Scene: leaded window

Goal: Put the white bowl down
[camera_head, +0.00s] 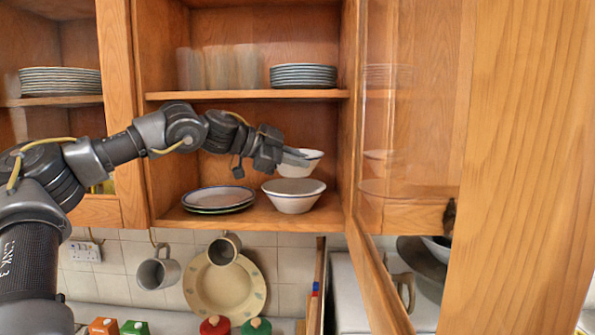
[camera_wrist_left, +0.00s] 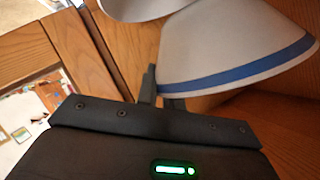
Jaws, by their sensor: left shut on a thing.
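A white bowl (camera_head: 303,167) is in my left gripper (camera_head: 297,157), inside the open middle cupboard. The gripper is shut on the bowl's left side, near its rim. A second white bowl (camera_head: 293,201) stands upright on the lower shelf in front of and below the held one. The held bowl's base is close above the second bowl's far rim in the picture; I cannot tell whether they touch. In the left wrist view a white bowl with a blue rim band (camera_wrist_left: 235,50) is beside the finger, and another white curved surface (camera_wrist_left: 145,8) shows at the top.
A stack of flat plates (camera_head: 218,198) lies left of the standing bowl on the lower shelf (camera_head: 240,218). The upper shelf (camera_head: 245,96) holds glasses (camera_head: 218,68) and plates (camera_head: 303,75). An open glazed door (camera_head: 410,120) bounds the right side. Mugs (camera_head: 158,270) hang below.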

